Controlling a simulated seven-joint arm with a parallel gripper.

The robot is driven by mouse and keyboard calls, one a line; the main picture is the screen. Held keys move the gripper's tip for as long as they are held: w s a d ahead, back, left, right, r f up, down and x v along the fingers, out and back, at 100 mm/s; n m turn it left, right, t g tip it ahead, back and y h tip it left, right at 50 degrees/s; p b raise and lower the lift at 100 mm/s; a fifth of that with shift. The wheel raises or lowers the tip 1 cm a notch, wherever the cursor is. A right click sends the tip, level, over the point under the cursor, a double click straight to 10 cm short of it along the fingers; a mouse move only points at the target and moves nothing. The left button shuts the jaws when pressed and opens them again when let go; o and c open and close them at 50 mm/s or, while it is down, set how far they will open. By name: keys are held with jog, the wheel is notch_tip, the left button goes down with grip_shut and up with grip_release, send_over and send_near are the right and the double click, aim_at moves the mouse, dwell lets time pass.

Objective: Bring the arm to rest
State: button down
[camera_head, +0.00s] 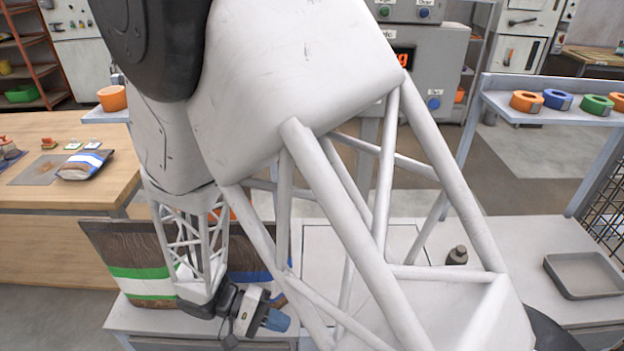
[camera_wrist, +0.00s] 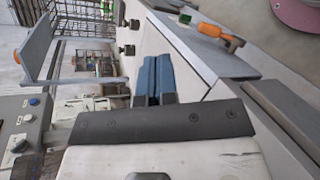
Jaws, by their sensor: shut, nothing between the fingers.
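My gripper (camera_head: 277,320) is at the lower left of the head view, at the end of my white arm, which fills the middle of the picture. It appears low over the light bench, in front of a brown bag with a blue stripe (camera_head: 245,276). In the wrist view, the blue fingers of my gripper (camera_wrist: 152,78) lie side by side, closed together. Nothing shows between them. A brown bag with green and white stripes (camera_head: 140,271) stands just left of the gripper. My arm hides much of the bench.
A grey tray (camera_head: 583,292) and a small dark weight-like object (camera_head: 457,255) stand on the bench at right. Coloured rings (camera_head: 557,99) lie on a raised shelf. A wooden table (camera_head: 40,195) is at left. An orange-handled tool (camera_wrist: 218,33) shows in the wrist view.

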jog(key=s+d+r+m+t+y, duration=0.2)
jog(key=d+r+y, duration=0.5)
jog(key=d+r, duration=0.5)
jog(key=s+d+r+m+t+y, duration=0.2)
jog(key=d+r+y, duration=0.4)
jog(key=d+r, duration=0.7)
notch_tip(320, 180, up, 3)
jog(key=shift+s+d+f+t+y, duration=0.2)
jog(key=shift+s+d+t+y, duration=0.15)
jog(key=shift+s+t, duration=0.3)
